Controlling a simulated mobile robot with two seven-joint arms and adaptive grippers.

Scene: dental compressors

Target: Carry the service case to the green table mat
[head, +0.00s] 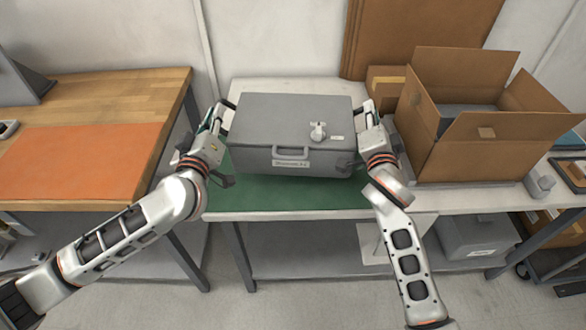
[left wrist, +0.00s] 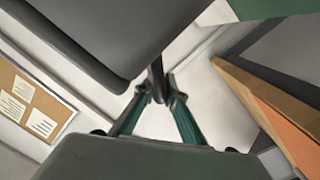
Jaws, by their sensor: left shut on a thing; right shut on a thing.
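The grey service case (head: 290,130), with a front handle and label, is level over the green table mat (head: 285,195). The mat shows in front of the case and at its left; its back part is hidden. I cannot tell for sure whether the case touches it. My left gripper (head: 221,112) is shut at the case's left side, and my right gripper (head: 364,112) is shut at its right side. In the left wrist view the green-padded fingers (left wrist: 158,92) close on a dark bar beside the case (left wrist: 95,35). The right fingertips are partly hidden.
An open cardboard box (head: 450,140) stands close to the right of my right gripper. A wooden table with an orange mat (head: 80,160) is at the left, across a narrow gap. A small white item (head: 318,131) is on the case lid. A wall is behind.

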